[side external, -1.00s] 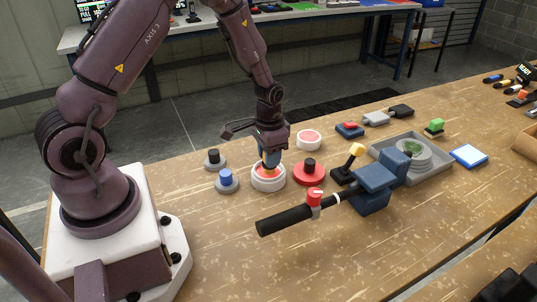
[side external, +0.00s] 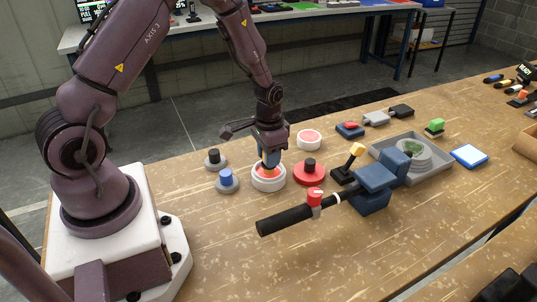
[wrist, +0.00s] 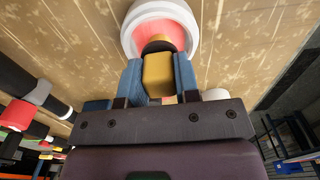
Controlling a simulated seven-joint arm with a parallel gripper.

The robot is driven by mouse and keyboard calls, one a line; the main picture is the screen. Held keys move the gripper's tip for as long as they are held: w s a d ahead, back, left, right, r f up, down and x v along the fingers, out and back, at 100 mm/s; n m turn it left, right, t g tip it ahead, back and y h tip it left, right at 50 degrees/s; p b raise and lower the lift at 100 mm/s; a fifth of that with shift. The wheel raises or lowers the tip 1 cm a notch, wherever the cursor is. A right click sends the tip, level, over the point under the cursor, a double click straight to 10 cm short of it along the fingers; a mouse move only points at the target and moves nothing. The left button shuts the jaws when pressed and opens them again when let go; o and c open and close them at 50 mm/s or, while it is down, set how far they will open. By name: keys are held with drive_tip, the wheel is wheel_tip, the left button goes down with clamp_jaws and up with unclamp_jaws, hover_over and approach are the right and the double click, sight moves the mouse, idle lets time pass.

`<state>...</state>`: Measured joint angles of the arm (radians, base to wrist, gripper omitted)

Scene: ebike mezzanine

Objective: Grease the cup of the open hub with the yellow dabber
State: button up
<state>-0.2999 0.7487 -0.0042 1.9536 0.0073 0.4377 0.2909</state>
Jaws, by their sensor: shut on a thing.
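My gripper (side external: 269,160) is shut on the yellow dabber (wrist: 158,75), which points down between the blue fingers. The dabber's dark lower end is at the red inside of a white round pot (side external: 268,184), also seen in the wrist view (wrist: 190,24). I cannot tell whether its tip touches the red surface. A second white pot with a pink-red inside (side external: 309,136) stands behind it to the right. A pale grey ringed round part with a green centre (side external: 412,157) sits in a grey tray (side external: 430,178); it may be the open hub.
A red round lid with a black knob (side external: 309,174) stands just right of the pot. Blue-knobbed (side external: 227,180) and black-knobbed (side external: 214,160) grey discs stand left. A clamp holds a black-gripped bar (side external: 285,217) in front right.

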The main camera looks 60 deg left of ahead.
drive_tip(key=shift+s, duration=0.15)
drive_tip(key=shift+d, duration=0.15)
idle(0.5)
idle(0.5)
drive_tip(key=shift+a, duration=0.3)
idle(1.3)
drive_tip(key=shift+d, duration=0.3)
idle(0.7)
drive_tip(key=shift+a, duration=0.15)
drive_tip(key=shift+r, duration=3.55)
